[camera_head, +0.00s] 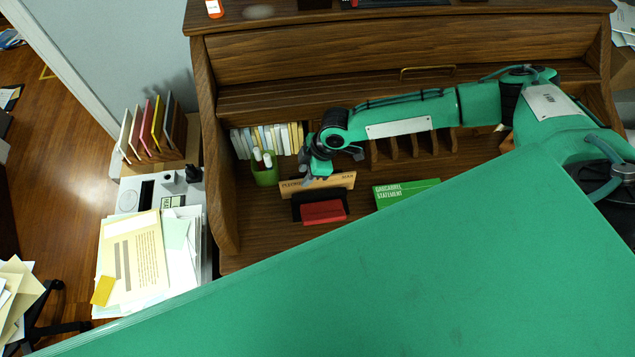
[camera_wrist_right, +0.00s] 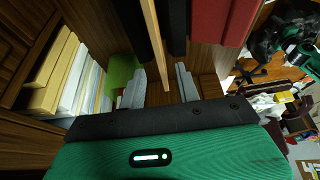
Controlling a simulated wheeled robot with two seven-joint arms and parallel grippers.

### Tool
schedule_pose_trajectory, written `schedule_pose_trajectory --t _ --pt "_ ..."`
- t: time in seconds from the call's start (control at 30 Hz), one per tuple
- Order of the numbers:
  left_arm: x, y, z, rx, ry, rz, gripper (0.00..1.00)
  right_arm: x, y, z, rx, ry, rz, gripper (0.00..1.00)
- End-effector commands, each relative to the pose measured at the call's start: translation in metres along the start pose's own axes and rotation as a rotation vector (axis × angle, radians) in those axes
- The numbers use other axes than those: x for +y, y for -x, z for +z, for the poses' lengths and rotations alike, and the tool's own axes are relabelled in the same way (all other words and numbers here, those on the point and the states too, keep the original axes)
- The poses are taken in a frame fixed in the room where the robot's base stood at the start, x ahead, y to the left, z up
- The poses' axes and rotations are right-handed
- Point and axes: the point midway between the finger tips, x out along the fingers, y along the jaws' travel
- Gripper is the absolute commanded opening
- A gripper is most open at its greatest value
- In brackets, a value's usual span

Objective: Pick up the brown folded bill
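The brown folded bill (camera_head: 330,184) stands upright on the desk in front of the shelves, with dark printing on its front. It rises behind a black holder (camera_head: 312,205) and a red item. My left gripper is not in view.
A green cup (camera_head: 265,174) with white-topped items stands just left of the gripper. A green book (camera_head: 405,192) lies to the right. The red item (camera_head: 323,212) is in front of the bill. A row of pale books (camera_head: 268,139) stands behind.

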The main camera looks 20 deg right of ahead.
Motion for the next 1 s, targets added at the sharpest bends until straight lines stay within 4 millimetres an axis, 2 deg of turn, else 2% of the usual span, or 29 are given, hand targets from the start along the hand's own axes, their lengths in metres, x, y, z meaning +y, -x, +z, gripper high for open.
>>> schedule_pose_trajectory --t 0.03,0.13,0.27,0.43,0.6,1.0 --pt "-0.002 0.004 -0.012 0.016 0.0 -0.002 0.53 0.0 -0.002 -0.001 -0.001 0.0 -0.001 0.33" --pt "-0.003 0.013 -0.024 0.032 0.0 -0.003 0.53 -0.001 -0.011 -0.003 -0.002 0.001 -0.002 0.33" --pt "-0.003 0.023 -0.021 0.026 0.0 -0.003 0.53 -0.001 -0.028 -0.006 -0.001 0.0 -0.002 0.33" --pt "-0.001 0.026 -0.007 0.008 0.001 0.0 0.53 -0.001 -0.046 -0.004 -0.001 -0.001 -0.001 0.33" --pt "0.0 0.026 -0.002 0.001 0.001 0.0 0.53 0.0 -0.051 -0.003 -0.001 -0.001 0.0 0.33" --pt "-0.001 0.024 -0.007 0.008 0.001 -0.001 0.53 -0.001 -0.053 -0.002 -0.001 -0.001 -0.001 0.33"
